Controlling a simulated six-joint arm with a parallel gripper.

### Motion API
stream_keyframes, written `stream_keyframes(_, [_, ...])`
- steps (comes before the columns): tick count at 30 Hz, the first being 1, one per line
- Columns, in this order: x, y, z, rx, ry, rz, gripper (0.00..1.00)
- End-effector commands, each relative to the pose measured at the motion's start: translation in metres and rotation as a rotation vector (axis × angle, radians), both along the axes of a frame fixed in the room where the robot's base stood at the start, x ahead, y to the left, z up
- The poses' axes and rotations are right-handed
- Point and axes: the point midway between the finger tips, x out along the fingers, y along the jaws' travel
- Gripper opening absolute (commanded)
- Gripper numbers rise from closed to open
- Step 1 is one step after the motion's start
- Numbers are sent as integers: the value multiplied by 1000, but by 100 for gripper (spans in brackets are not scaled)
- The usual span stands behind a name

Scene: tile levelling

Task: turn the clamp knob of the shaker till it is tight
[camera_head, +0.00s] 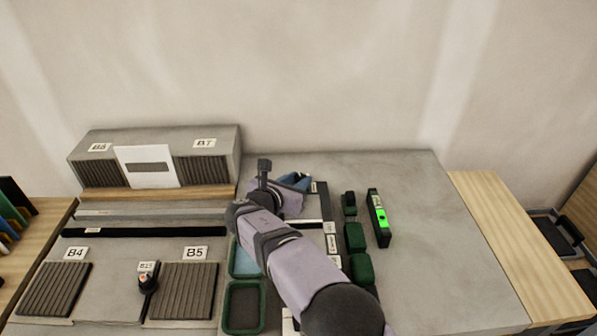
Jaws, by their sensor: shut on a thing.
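My arm reaches up from the front, and my gripper (288,190) is at the back of the grey worktop, partly hidden behind my own wrist. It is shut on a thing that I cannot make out. A small blue part (299,181) shows right beside the gripper; I cannot tell what it belongs to. A dark round knob with an orange mark (148,282) stands at the front left between two ribbed pads, well apart from my gripper. I cannot identify a shaker for certain.
Green trays (244,308) lie left of my arm. Dark green blocks (355,237) and a black device with a lit green display (379,216) stand to its right. A grey raised block (215,140) with a white card (147,167) is at the back left. The worktop's right side is clear.

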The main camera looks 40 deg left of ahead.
Motion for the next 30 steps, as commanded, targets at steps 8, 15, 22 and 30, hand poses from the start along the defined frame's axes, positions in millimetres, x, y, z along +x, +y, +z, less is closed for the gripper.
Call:
stream_keyframes(8, [0,1,1,-1,0,-61,2])
stream_keyframes(15, [0,1,0,-1,-1,-75,2])
stream_keyframes(22, [0,1,0,0,-2,-75,2])
stream_keyframes(30, [0,1,0,0,-1,-74,43])
